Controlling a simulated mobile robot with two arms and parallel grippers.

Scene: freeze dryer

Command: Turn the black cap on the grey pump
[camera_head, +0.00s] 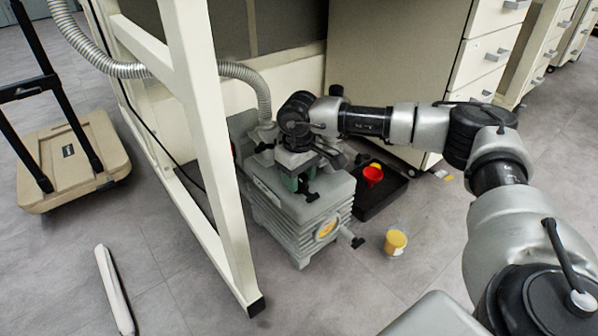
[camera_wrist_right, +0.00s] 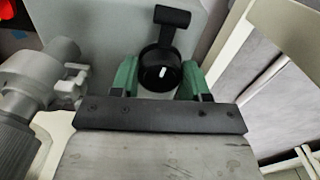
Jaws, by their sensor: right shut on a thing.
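The grey pump (camera_head: 300,210) stands on the floor beside the white frame. My right gripper (camera_head: 302,180) points down over the top of the pump. In the right wrist view, the green fingers of this gripper (camera_wrist_right: 160,82) stand on either side of the round black cap (camera_wrist_right: 158,72), which has a white mark on its face, and are shut on it. A black handle-like part (camera_wrist_right: 172,17) shows just beyond the cap. In the head view the gripper mostly hides the cap. My left gripper is not in view.
A ribbed metal hose (camera_head: 262,92) runs to a fitting at the pump's back. The white frame leg (camera_head: 215,150) stands close to its left. A black tray (camera_head: 385,198) with a red funnel-like item (camera_head: 372,174) and a yellow-filled cup (camera_head: 396,241) are to its right.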

